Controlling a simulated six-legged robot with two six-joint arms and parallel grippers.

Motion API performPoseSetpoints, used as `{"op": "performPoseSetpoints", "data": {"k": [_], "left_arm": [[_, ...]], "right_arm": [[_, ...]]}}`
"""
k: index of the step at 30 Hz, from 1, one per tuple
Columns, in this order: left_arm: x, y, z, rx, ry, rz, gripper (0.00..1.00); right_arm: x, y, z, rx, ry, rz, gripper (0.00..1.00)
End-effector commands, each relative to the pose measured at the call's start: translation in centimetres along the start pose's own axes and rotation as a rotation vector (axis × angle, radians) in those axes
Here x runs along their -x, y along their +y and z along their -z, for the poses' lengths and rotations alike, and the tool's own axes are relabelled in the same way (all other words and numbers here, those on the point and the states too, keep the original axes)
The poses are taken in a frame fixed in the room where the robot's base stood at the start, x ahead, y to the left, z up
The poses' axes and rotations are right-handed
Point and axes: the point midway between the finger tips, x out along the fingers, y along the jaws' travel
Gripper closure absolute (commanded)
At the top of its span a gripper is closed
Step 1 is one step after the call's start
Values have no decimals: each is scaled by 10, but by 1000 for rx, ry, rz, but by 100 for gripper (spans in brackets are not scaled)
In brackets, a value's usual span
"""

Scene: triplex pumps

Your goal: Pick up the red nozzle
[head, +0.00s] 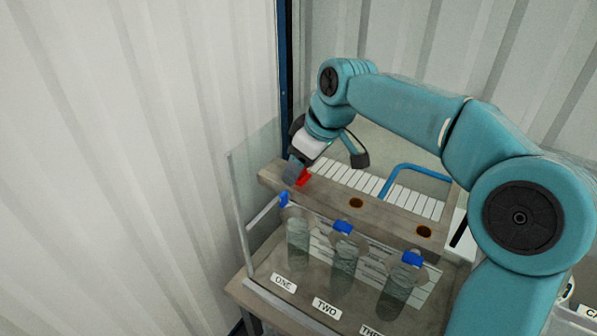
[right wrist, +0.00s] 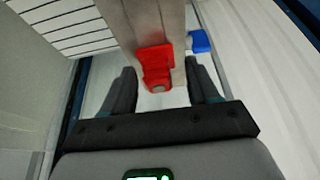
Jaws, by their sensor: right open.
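The red nozzle (head: 303,178) sits at the left end of the wooden beam (head: 390,223) in the head view. In the right wrist view the red nozzle (right wrist: 156,66) is upper centre, between the two dark fingers. My right gripper (head: 295,171) is at the nozzle, partly hiding it in the head view. In the right wrist view my right gripper (right wrist: 160,70) is open, with visible gaps between each finger and the nozzle. My left gripper is not in view.
Three clear bottles with blue nozzles (head: 342,227) stand in front of the beam, above labels ONE (head: 284,283) and TWO (head: 327,308) and a partly cut-off third. A clear panel (head: 238,205) stands at the left. A blue handle (head: 418,168) lies behind the beam.

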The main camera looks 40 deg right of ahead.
Motion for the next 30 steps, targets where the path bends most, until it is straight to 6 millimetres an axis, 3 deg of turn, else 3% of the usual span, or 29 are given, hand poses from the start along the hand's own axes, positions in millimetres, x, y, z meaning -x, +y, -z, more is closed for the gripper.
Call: {"op": "performPoseSetpoints", "data": {"k": [5, 9, 20, 30], "left_arm": [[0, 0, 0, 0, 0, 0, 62], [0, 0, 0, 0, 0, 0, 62], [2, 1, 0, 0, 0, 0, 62], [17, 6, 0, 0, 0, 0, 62]], "right_arm": [[0, 0, 0, 0, 0, 0, 44], [0, 0, 0, 0, 0, 0, 87], [2, 0, 1, 0, 0, 0, 87], [20, -3, 9, -1, 1, 0, 87]]}}
